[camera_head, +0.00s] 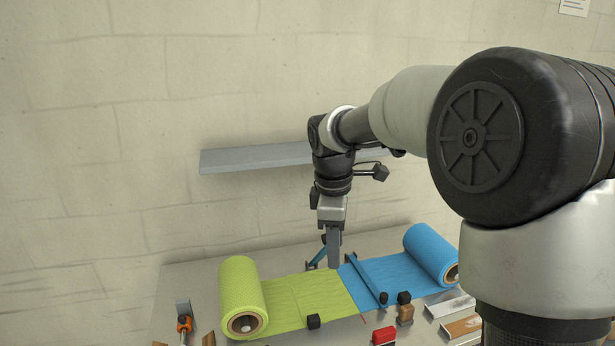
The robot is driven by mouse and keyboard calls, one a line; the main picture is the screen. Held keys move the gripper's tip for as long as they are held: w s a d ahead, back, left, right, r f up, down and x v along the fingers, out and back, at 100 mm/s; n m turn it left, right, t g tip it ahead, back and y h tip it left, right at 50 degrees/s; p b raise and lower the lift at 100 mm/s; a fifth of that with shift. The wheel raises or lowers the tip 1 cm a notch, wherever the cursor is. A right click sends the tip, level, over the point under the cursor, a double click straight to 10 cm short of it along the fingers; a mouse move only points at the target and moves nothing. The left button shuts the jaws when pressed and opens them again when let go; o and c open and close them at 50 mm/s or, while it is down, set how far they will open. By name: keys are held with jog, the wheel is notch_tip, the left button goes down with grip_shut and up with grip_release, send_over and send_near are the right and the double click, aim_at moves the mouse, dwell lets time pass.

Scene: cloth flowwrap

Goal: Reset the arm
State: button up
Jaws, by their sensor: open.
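My arm reaches in from the right of the head view and bends down over the table. My gripper (334,264) points downward near the middle of the table, above the place where the green cloth and the blue cloth meet. It is open, and I see nothing held in it. The fingers are seen nearly edge-on, so the gap between them is hard to make out. I cannot tell how far the fingertips are above the cloth.
A green roll (241,297) stands left and a blue roll (432,254) right, their sheets spread between them. A blue bar (368,280), black blocks, a red block (383,336) and an orange-handled tool (184,323) lie around. A grey shelf (255,158) is on the wall behind.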

jog(key=s+d+r+m+t, duration=0.1)
jog(key=s+d+r+m, duration=0.25)
jog(key=s, duration=0.45)
jog(key=s+d+r+m+t, duration=0.1)
jog(key=s+d+r+m, duration=0.1)
jog(key=s+r+m, duration=0.4)
jog(key=s+d+f+m+t+p, duration=0.1)
jog(key=s+d+f+m+t, duration=0.1)
jog(key=s+m, duration=0.4)
jog(key=s+f, duration=0.1)
jog(key=s, duration=0.4)
jog(key=shift+s+d+f+y, duration=0.2)
jog(key=shift+s+f+y, duration=0.1)
jog(key=shift+s+y, duration=0.1)
jog(key=shift+m, duration=0.25)
